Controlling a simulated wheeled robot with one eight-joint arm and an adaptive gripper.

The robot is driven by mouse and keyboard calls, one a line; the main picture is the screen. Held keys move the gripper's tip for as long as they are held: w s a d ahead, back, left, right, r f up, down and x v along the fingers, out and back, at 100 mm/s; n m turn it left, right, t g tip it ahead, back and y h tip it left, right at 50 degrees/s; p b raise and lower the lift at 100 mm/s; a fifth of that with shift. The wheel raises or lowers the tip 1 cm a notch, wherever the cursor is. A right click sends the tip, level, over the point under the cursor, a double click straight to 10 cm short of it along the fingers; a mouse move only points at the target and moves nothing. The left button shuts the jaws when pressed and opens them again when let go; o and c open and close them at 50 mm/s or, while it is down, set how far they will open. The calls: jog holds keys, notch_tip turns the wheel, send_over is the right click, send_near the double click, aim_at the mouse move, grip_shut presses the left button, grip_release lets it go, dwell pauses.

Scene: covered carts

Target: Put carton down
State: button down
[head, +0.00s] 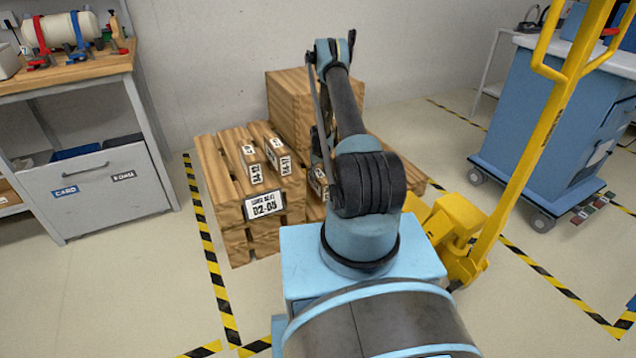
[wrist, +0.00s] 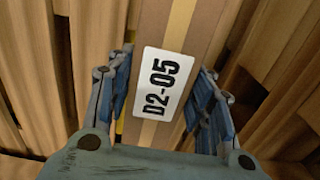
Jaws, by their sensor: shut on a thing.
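In the wrist view my gripper (wrist: 163,78) is shut on a brown carton (wrist: 200,22) with a white label reading D2-05. A finger lies on each side of it. Wooden slats show behind the carton; I cannot tell whether it touches them. In the head view my arm hides the gripper and most of what it holds. A small labelled piece (head: 318,183) shows just left of the arm; I cannot tell whether it is the held carton. The wooden pallet stack (head: 212,170) has a D2-05 sign on its front. Two labelled cartons (head: 249,166) (head: 276,147) stand on it.
A large wooden box (head: 288,102) stands behind, against the wall. A yellow pallet jack (head: 455,225) is right of my arm, with a blue cart (head: 545,130) beyond. A workbench (head: 85,68) is at left. Striped tape (head: 208,255) marks the open floor.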

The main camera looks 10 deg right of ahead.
jog(key=shift+f, duration=1.6)
jog(key=c, duration=0.8)
grip_release()
jog(key=shift+f, duration=0.1)
jog(key=shift+o, duration=0.2)
